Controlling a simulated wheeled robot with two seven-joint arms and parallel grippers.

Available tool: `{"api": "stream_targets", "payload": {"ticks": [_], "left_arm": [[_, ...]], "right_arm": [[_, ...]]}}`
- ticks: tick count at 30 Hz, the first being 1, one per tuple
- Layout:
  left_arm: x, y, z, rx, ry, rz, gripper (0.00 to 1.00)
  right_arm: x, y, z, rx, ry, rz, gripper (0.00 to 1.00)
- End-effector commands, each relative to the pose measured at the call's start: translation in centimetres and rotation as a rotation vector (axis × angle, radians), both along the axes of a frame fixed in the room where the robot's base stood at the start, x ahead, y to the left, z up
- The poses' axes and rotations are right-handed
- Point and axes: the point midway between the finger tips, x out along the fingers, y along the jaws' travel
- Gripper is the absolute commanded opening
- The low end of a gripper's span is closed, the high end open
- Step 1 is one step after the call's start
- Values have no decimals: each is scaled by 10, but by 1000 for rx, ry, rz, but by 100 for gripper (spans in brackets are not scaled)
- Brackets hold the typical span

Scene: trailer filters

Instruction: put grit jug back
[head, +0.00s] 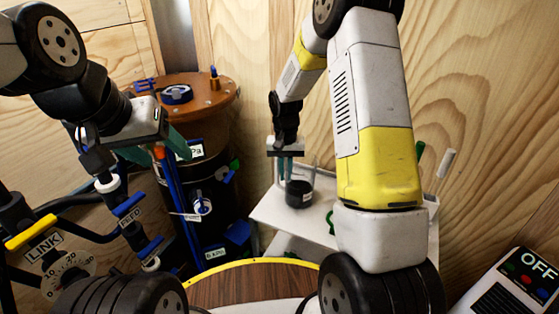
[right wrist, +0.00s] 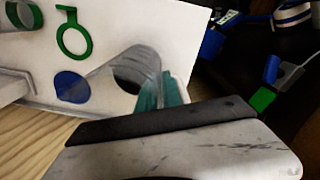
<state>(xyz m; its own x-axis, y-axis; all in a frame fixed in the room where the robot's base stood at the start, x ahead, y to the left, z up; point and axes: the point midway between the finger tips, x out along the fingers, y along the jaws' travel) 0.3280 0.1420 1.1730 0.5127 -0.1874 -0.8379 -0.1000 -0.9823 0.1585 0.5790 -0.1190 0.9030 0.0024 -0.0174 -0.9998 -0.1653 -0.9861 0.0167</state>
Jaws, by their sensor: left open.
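The grit jug (head: 299,193) is a clear cup with dark grit in its lower part, upright on a white shelf (head: 265,212). In the right wrist view the jug (right wrist: 135,68) shows just beyond the fingers. My right gripper (head: 285,177) points down at the jug's left side, its teal fingertips close together and overlapping the jug in the picture. I cannot tell whether they grip its wall or handle or are only beside it.
A blue disc (right wrist: 72,87) and a green ring (right wrist: 74,38) mark the white shelf. Blue-handled valves and pipes (head: 130,207) stand at the left. A box marked OFF (head: 515,285) is at the lower right. Plywood walls close in behind the shelf.

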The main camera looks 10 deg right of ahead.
Motion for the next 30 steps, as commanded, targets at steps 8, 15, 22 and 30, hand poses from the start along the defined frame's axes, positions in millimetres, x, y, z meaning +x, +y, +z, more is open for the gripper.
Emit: {"api": "stream_targets", "payload": {"ticks": [8,15,22,30], "left_arm": [[0,0,0,0,0,0,62],[0,0,0,0,0,0,62],[0,0,0,0,0,0,62],[0,0,0,0,0,0,62]], "right_arm": [[0,0,0,0,0,0,27],[1,0,10,0,-2,0,27],[1,1,55,1,-5,-1,27],[1,2,106,0,-3,1,27]]}}
